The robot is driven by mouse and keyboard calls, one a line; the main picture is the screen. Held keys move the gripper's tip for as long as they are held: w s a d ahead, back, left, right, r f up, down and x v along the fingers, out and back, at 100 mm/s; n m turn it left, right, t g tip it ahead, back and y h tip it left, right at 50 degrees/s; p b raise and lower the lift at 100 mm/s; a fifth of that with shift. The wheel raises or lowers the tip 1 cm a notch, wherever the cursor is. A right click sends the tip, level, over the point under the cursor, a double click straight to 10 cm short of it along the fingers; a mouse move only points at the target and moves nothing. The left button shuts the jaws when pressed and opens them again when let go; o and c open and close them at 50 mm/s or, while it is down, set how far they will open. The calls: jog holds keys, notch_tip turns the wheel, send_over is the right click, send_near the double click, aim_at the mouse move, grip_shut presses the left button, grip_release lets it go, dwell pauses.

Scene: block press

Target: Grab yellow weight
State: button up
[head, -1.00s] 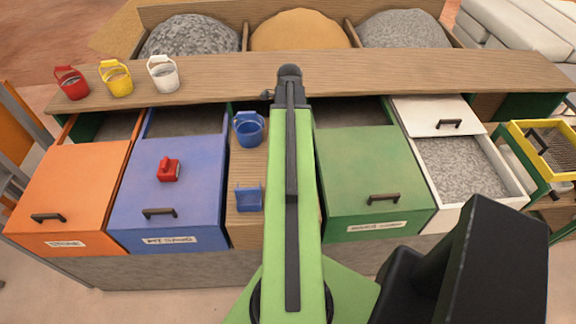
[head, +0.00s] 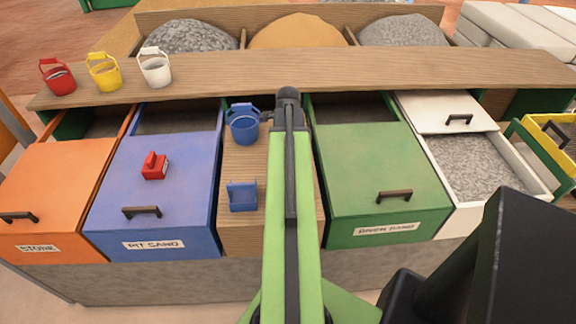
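I cannot make out a yellow weight in this view. Yellow things in view are a yellow bucket (head: 104,73) on the wooden shelf and a yellow-rimmed tray (head: 548,140) at the right edge, partly cut off. My arm reaches forward up the middle. Its end, with my gripper (head: 268,116), is just right of a blue bucket (head: 244,127); I cannot tell whether they touch. The fingers are mostly hidden by the arm, so their opening does not show. A red handled piece (head: 154,166) lies on the blue drawer. A similar blue piece (head: 242,196) lies on the wooden board.
Orange (head: 48,192), blue (head: 150,205), green (head: 380,170) and white (head: 475,165) drawers stand pulled out in a row. A red bucket (head: 58,78) and a white bucket (head: 155,69) stand on the shelf (head: 380,68). Heaped bins lie behind it.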

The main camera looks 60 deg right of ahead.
jog(key=shift+f, duration=0.1)
grip_shut()
dwell(0.6)
